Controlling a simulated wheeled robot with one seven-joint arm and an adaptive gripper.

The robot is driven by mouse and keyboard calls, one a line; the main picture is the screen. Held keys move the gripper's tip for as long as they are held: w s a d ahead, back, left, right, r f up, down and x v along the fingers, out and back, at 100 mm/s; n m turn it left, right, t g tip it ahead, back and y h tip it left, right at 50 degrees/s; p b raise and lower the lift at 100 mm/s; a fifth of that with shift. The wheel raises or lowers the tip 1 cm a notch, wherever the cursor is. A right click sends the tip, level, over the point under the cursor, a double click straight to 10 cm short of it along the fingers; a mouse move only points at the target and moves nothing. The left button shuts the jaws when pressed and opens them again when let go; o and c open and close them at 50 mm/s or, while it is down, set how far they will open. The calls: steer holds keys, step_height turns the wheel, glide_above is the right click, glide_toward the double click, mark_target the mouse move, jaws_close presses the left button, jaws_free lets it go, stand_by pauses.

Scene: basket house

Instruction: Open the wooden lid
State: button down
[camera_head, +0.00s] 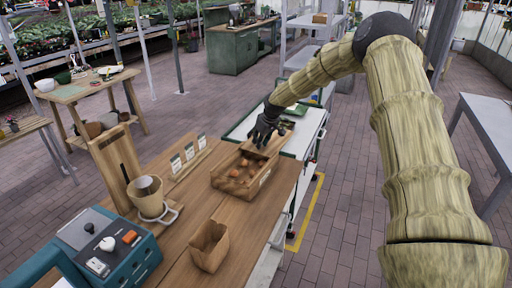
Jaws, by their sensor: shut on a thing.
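A wooden box (262,183) stands on the wooden table with its near part open. Several reddish-brown round things (240,172) lie inside it. The flat wooden lid (277,147) is at the far side of the box; I cannot tell whether it still rests on the rim there. My dark gripper (262,143) reaches down over the lid's left end and is shut on it. The fingertips are small and partly hidden against the lid.
A paper bag (209,246), a coffee dripper stand (150,199), a label rack (188,158) and a teal machine (106,243) share the wooden table (178,225). A white-topped cart (307,128) adjoins its far end. Brick floor (344,203) lies clear to the right.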

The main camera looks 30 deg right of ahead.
steer(key=shift+d, duration=0.1)
steer(key=c, duration=1.3)
jaws_free()
steer(key=shift+o, duration=0.2)
steer(key=shift+r, duration=0.2)
steer(key=v, duration=1.1)
steer(key=shift+r, duration=0.3)
steer(key=shift+s+f, duration=0.1)
steer(key=shift+s, duration=0.05)
